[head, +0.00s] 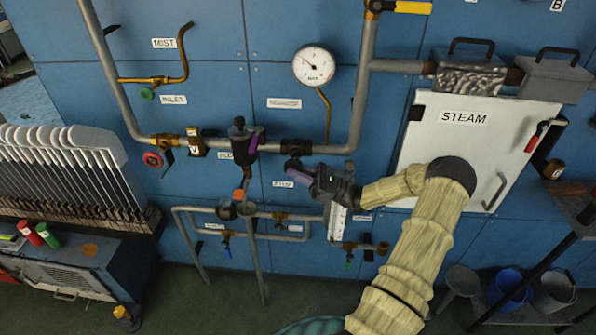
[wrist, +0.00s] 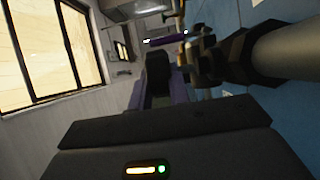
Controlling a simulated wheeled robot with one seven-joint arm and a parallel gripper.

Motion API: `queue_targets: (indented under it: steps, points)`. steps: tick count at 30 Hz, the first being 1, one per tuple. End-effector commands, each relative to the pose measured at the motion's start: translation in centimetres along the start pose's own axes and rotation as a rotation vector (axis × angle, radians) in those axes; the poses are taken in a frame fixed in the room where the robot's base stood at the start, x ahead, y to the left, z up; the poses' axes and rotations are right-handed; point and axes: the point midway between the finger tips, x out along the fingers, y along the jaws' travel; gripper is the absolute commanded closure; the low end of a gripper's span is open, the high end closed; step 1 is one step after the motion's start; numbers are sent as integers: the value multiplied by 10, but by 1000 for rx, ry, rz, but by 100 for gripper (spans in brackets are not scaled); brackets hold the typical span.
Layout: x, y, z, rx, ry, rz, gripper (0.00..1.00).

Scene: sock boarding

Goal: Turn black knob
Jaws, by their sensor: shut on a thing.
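My gripper (head: 298,174), with purple fingers, reaches left from the dark wrist in front of the blue wall panel. It is shut on the black knob (head: 292,164) just below a black valve body (head: 296,146) on the horizontal pipe. In the wrist view a black block-like shape (wrist: 158,70), seemingly the knob, stands between the purple fingers. The fingertips partly hide the knob, so its turn angle cannot be told.
A black valve with a purple handle (head: 253,142) stands to the left of my gripper. A pressure gauge (head: 314,65) is above it. The white STEAM door (head: 465,118) is to the right. Several white boards (head: 65,160) stand in a rack at far left.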

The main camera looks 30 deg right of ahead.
Motion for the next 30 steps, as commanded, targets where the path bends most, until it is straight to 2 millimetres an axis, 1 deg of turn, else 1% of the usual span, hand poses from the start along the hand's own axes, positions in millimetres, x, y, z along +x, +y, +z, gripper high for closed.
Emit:
queue_targets:
  steps: [10,11,13,14,23,26,29,30]
  points:
    - [0,-2,2,-3,-4,-4,100]
    - [0,-2,2,-3,-4,-4,76]
    - [0,-1,1,-2,-3,-3,62]
    - [0,-1,1,-2,-3,-3,60]
    - [-1,0,0,0,-2,-1,60]
    - [-7,-1,0,-1,-2,-2,60]
    - [-19,-1,-1,-2,-3,-4,60]
    - [-26,-1,-1,-3,-2,-4,60]
